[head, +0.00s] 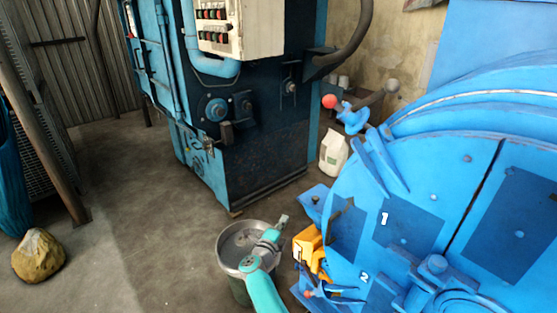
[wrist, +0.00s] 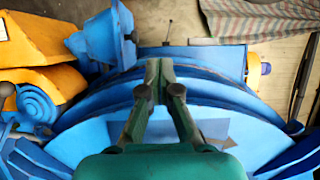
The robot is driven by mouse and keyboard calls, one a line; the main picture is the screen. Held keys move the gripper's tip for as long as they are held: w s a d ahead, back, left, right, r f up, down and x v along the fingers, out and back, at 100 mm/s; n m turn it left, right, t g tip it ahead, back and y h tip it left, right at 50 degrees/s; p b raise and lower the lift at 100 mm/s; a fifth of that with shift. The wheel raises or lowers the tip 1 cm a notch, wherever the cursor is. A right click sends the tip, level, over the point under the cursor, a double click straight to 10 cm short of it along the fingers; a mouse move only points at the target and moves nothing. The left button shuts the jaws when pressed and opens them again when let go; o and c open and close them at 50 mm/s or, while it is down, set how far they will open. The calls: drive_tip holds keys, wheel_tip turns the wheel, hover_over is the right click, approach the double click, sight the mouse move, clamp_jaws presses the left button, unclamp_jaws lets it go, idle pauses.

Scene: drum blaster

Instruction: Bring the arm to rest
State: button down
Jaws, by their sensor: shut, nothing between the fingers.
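My teal arm (head: 263,285) rises from the bottom of the head view, in front of a grey metal bucket. My gripper (head: 283,219) is small at its far end, beside the big blue drum machine (head: 478,158). In the wrist view my gripper (wrist: 160,68) has its two fingertips together with nothing between them. Behind the fingers lies the curved blue body of the machine (wrist: 95,135). I cannot tell how far the fingertips are from it.
The bucket (head: 222,248) stands on the floor by the arm. A yellow part (head: 308,243) sits at the machine's lower left. A red-knobbed lever (head: 330,101), white bag (head: 333,152) and dark blue cabinet (head: 262,145) are behind. Floor (head: 130,240) is clear at left, past a sack (head: 38,256).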

drive_tip(key=s+d+f+n+t+y, duration=0.1)
drive_tip(key=s+d+f+n, duration=0.25)
drive_tip(key=s, duration=0.45)
drive_tip(key=s+d+f+n+y, duration=0.15)
drive_tip(key=s+d+f, duration=0.3)
drive_tip(key=s, duration=0.45)
drive_tip(key=s+d+f+n+t+y, duration=0.1)
drive_tip(key=s+d+f+n, duration=0.3)
drive_tip(key=s, duration=0.4)
drive_tip(key=s+d+f+n+y, duration=0.15)
drive_tip(key=s+n, duration=0.25)
drive_tip(key=s, duration=0.9)
drive_tip(key=s+d+r+n+g+y, duration=0.1)
drive_tip(key=s+r+n, duration=0.25)
drive_tip(key=s, duration=0.65)
drive_tip(key=s+d+r+n+y, duration=0.15)
drive_tip(key=s+r, duration=0.25)
drive_tip(key=s, duration=0.7)
drive_tip(key=s+r+n+g, duration=0.2)
drive_tip(key=s+r+n, duration=0.3)
drive_tip(key=s+r, duration=0.7)
wheel_tip(320, 180, up, 3)
drive_tip(key=shift+f+g, duration=0.15)
drive_tip(key=shift+g, duration=0.15)
